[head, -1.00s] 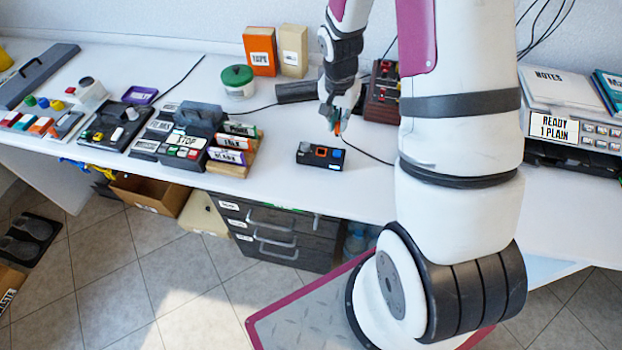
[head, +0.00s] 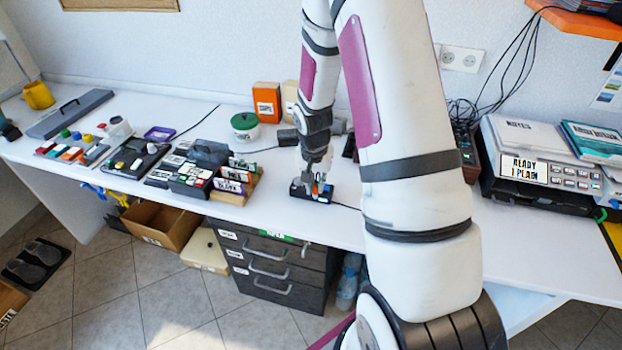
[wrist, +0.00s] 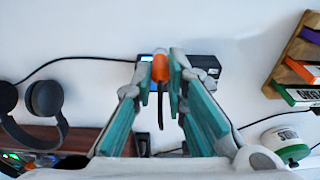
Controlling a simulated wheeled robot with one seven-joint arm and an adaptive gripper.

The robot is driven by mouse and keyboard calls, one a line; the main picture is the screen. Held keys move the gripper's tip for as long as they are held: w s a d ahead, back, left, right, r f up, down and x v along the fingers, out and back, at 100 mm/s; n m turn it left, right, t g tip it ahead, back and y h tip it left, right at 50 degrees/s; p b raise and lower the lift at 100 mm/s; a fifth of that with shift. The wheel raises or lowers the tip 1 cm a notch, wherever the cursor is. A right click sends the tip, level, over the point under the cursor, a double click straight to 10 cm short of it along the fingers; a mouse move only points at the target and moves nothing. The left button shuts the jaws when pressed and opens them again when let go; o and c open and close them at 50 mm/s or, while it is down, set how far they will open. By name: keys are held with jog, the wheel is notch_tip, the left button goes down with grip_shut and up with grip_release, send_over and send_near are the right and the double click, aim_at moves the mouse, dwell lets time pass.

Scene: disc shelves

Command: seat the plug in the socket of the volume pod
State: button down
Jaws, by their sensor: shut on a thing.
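The volume pod (head: 311,192) is a small black box on the white table, in the middle of the head view. In the wrist view the pod (wrist: 202,72) lies just beyond my fingertips, partly hidden by them. My gripper (head: 315,180) is over the pod, pointing down. In the wrist view my gripper (wrist: 161,70) is shut on the orange plug (wrist: 161,66), with a dark cable hanging from it. The plug's tip is at or over the pod; the socket is hidden, so I cannot tell whether the plug is in it.
Headphones (wrist: 38,108) and a dark wood-edged box lie near the gripper in the wrist view. A rack of labelled cartridges (head: 238,185), a green-lidded tub (head: 244,125) and an orange box (head: 267,102) stand to the left and behind. Table around the pod's front is clear.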

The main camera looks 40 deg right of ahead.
jog(key=w+d, duration=0.1)
jog(key=w, duration=0.1)
jog(key=w+d, duration=0.1)
jog(key=w, duration=0.1)
jog(key=w+d, duration=0.1)
jog(key=w, duration=0.1)
jog(key=shift+d+f, duration=0.1)
jog(key=shift+f, duration=0.25)
jog(key=shift+w+f, duration=0.1)
jog(key=shift+f, duration=1.65)
jog(key=c, duration=1.9)
grip_release()
jog(key=shift+r, duration=0.15)
